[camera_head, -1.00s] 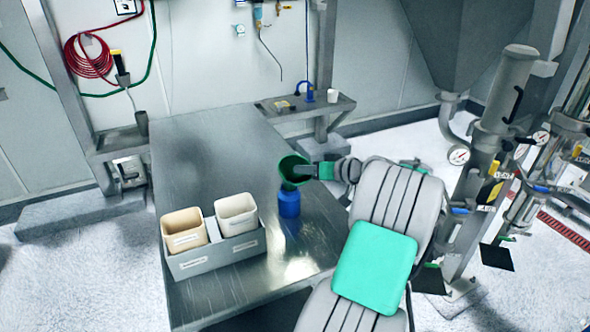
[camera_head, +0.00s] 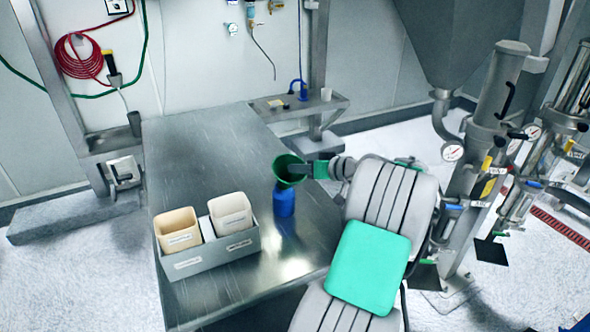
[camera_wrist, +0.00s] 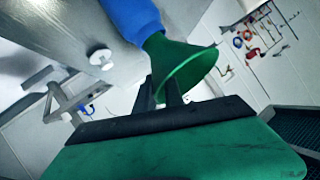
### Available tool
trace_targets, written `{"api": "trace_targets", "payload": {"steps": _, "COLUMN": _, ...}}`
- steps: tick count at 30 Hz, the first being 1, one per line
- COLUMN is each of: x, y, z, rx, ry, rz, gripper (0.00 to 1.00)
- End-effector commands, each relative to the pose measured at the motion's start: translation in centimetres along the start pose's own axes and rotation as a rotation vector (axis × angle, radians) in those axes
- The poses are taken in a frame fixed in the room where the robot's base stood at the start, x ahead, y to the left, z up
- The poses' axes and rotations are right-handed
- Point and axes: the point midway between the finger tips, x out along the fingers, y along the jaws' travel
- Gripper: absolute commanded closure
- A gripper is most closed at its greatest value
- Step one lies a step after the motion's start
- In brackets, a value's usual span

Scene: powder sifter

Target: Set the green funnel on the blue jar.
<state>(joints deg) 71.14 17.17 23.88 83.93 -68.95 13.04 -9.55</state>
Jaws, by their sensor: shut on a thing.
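The green funnel (camera_head: 287,167) is directly above the blue jar (camera_head: 284,202) in the head view, wide rim upward and nearly upright. The jar stands upright on the metal table. My gripper (camera_head: 302,169) comes from the right and is shut on the funnel. In the wrist view, the gripper fingers (camera_wrist: 164,90) are at the side of the funnel (camera_wrist: 182,62). The funnel's narrow end meets the mouth of the jar (camera_wrist: 131,17) there. The spout tip is hidden, so I cannot tell how deep it sits.
A grey box (camera_head: 213,259) with a tan bin (camera_head: 178,231) and a white bin (camera_head: 231,214) stands left of the jar on the metal table (camera_head: 195,150). The table behind the jar is clear. A small shelf (camera_head: 327,106) lies beyond the table. Steel equipment stands to the right.

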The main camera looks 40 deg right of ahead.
Motion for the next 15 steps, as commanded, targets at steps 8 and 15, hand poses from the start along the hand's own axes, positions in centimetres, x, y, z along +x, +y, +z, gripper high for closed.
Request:
{"api": "trace_targets", "payload": {"steps": 8, "x": 0.20, "y": 0.22, "z": 0.43, "rx": 0.000, "ry": 0.000, "rz": 0.000, "gripper": 1.00}}
{"api": "trace_targets", "payload": {"steps": 15, "x": 0.11, "y": 0.14, "z": 0.23, "rx": 0.000, "ry": 0.000, "rz": 0.000, "gripper": 1.00}}
